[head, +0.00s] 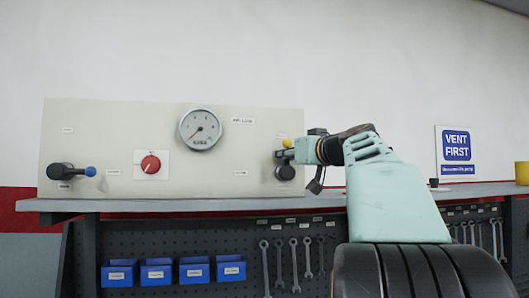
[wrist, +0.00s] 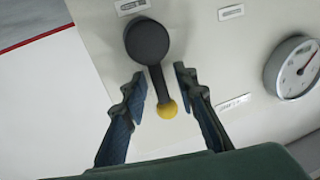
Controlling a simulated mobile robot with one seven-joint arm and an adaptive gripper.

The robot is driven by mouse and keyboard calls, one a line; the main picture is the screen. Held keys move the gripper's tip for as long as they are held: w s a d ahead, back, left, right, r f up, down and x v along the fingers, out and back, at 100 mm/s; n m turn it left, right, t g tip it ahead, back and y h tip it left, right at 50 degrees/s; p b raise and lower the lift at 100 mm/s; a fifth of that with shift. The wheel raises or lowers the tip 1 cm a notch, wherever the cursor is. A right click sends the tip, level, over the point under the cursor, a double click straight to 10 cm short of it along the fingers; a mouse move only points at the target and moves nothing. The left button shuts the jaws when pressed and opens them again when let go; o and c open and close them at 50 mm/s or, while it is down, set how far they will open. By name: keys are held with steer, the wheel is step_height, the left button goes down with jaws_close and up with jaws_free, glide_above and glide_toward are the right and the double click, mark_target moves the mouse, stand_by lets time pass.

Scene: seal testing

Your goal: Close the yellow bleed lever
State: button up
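The yellow bleed lever has a round dark hub and a short dark arm ending in a yellow ball. In the head view its yellow ball (head: 287,142) is above the hub (head: 285,172), at the right end of the panel, so the lever points up. My gripper (head: 282,155) is in front of it and partly hides the arm. In the wrist view the lever (wrist: 160,86) stands between the two fingers of my gripper (wrist: 159,76). The fingers are apart, with a visible gap on both sides of the lever. I cannot see any contact.
The beige panel (head: 105,130) also carries a pressure gauge (head: 200,130), a red knob (head: 150,164) and a blue-tipped lever (head: 72,171) at far left. It stands on a grey bench shelf (head: 180,204). Blue bins (head: 158,271) and wrenches (head: 294,262) are below.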

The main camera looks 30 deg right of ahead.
jaws_close()
stand_by(0.4)
